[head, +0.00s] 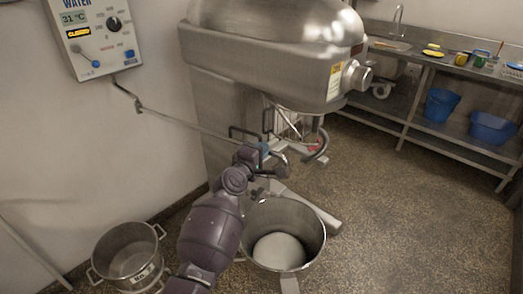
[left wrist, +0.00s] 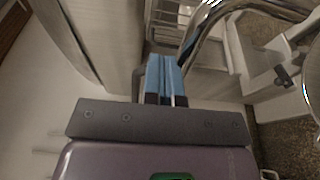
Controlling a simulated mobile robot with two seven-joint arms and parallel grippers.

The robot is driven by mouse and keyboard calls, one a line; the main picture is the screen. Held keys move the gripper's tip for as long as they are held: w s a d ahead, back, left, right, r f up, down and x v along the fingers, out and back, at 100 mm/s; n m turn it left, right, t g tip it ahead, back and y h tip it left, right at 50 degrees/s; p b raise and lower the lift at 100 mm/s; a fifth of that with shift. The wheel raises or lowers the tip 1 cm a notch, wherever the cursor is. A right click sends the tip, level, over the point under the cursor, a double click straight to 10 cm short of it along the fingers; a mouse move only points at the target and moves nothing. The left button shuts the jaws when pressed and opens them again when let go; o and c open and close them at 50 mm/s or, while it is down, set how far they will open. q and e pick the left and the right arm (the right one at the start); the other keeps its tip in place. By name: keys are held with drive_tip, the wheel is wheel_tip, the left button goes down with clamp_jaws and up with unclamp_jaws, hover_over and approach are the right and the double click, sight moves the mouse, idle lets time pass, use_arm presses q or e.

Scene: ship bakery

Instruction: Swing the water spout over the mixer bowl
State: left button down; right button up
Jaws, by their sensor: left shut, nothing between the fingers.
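The water spout (head: 190,124) is a thin metal pipe running from the water meter box on the left wall out to the right, toward the mixer. Its far end is beside my left gripper (head: 264,150), partly hidden by it. The mixer bowl (head: 285,213) is a steel bowl on the floor below, with pale stuff in its bottom. My left gripper is above the bowl's far left rim; its blue fingers (left wrist: 165,78) are together and empty in the left wrist view. I cannot tell whether they touch the spout. My right gripper is not in view.
The water meter box (head: 93,35) is on the wall. A steel pot (head: 105,243) stands at lower left. A workbench (head: 440,61) is at right; the floor before it is clear.

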use_arm(q)
drive_tip(key=shift+w+d, duration=0.15)
drive_tip(key=shift+w, duration=0.1)
idle(0.4)
drive_tip(key=v, duration=1.1)
drive_tip(key=shift+p, duration=0.3)
drive_tip(key=shift+r, duration=0.1)
